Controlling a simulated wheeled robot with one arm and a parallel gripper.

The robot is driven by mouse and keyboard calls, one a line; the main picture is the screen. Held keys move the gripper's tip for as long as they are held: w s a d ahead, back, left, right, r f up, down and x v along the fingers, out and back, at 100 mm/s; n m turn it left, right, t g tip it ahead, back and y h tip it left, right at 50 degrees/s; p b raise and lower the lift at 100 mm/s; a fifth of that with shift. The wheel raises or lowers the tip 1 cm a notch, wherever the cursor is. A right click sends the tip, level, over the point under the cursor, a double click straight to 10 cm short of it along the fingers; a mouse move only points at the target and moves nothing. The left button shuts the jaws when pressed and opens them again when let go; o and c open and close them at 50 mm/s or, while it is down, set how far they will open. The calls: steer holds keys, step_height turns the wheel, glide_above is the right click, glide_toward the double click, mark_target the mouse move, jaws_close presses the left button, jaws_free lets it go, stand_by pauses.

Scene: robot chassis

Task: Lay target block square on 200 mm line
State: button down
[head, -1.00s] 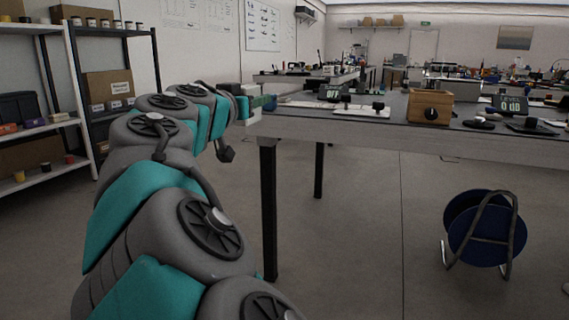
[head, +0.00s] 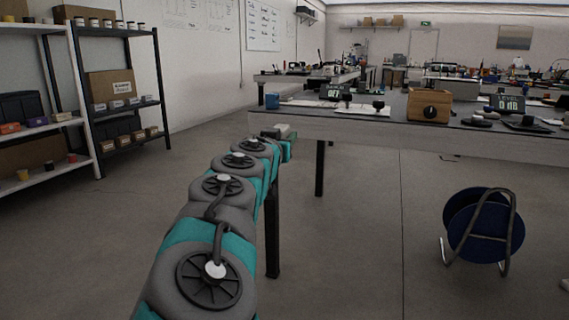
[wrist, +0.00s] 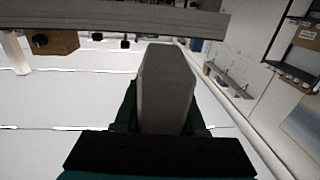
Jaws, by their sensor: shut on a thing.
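My gripper (wrist: 165,122) is shut on a grey block (wrist: 165,85), which sticks out between the dark green fingers in the wrist view. I take it to be the target block, but no marking on it shows. In the head view my gripper (head: 279,134) is small, at the near left edge of the table, with a pale grey piece at its end. The block looks clear of the tabletop. A pale sheet (head: 308,104) lies on the table near its left end. No 200 mm line can be made out.
The table (head: 400,130) also carries a blue mug (head: 272,101), a dark display (head: 335,91), a white plate with black knobs (head: 362,110) and a wooden box with a knob (head: 429,106). Shelves stand at left.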

steer(key=w+d+f+n+y, duration=0.1)
steer(key=w+d+f, duration=0.2)
steer(key=d+f, duration=0.2)
steer(key=w+d+f+n+y, duration=0.1)
steer(key=d+f, duration=0.4)
steer(key=f, duration=0.5)
steer(key=w+d+f+n+y, duration=0.1)
steer(key=w+d+f+y, duration=0.1)
steer(key=w+d+f, duration=0.3)
step_height(320, 180, down, 3)
steer(key=shift+w+r+t+y, duration=0.1)
steer(key=shift+w+t+y, duration=0.2)
steer(key=shift+w, duration=0.1)
step_height(320, 180, up, 13)
steer(key=p, duration=1.3)
steer(key=shift+d, duration=0.15)
stand_by(1.3)
